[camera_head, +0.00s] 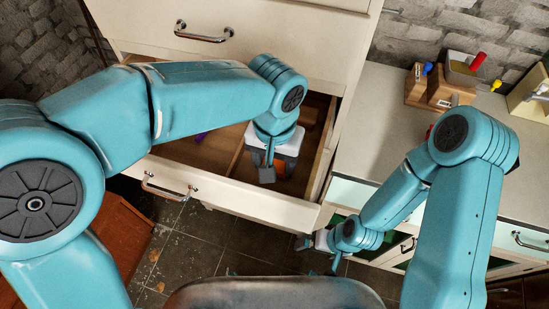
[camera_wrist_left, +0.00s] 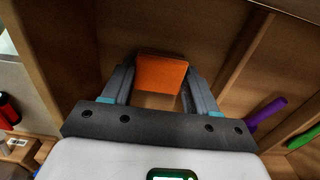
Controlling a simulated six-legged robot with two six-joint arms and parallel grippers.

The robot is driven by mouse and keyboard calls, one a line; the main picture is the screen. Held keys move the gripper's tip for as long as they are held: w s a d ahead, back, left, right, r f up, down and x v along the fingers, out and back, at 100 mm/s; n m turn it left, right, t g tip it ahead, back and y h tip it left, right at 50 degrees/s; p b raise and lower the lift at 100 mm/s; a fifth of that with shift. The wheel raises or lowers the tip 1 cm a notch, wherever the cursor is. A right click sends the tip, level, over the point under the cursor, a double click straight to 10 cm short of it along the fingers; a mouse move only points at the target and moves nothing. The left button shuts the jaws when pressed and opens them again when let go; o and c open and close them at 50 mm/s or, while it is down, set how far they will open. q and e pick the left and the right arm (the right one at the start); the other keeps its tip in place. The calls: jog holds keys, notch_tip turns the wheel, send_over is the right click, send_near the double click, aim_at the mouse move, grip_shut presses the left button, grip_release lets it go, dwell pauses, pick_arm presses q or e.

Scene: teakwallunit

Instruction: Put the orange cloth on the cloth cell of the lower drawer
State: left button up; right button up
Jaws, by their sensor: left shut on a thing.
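The lower drawer (camera_head: 240,197) is pulled out, with wooden dividers inside. My left gripper (camera_head: 268,172) reaches down into its right part and is shut on the orange cloth (camera_wrist_left: 162,72). The left wrist view shows the cloth as a flat orange piece between the two fingers (camera_wrist_left: 158,90), over a wooden compartment. In the head view only a little orange (camera_head: 279,166) shows beside the fingers. Whether the cloth touches the drawer floor I cannot tell. My right gripper (camera_head: 318,252) is outside the drawer, low by its front right corner, with its fingers apart and empty.
A purple handle (camera_wrist_left: 265,114) and a green one (camera_wrist_left: 303,137) lie across a divider in the drawer. A closed drawer (camera_head: 240,50) is above. The counter (camera_head: 390,115) at right holds wooden blocks (camera_head: 440,90) and small coloured items at the back.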

aim_at(274, 162)
pick_arm(q)
jog(key=shift+w+f, duration=0.15)
jog(key=shift+f, duration=0.05)
jog(key=o, duration=1.3)
jog(key=shift+w+a, duration=0.1)
jog(key=shift+w, duration=0.05)
jog(key=shift+o, duration=0.2)
jog(key=shift+s+r, duration=0.1)
jog(key=shift+s, duration=0.15)
jog(key=shift+w+r, duration=0.2)
jog(key=shift+r, duration=0.15)
notch_tip(274, 162, up, 12)
jog(key=shift+f, duration=0.25)
jog(key=shift+s, duration=0.15)
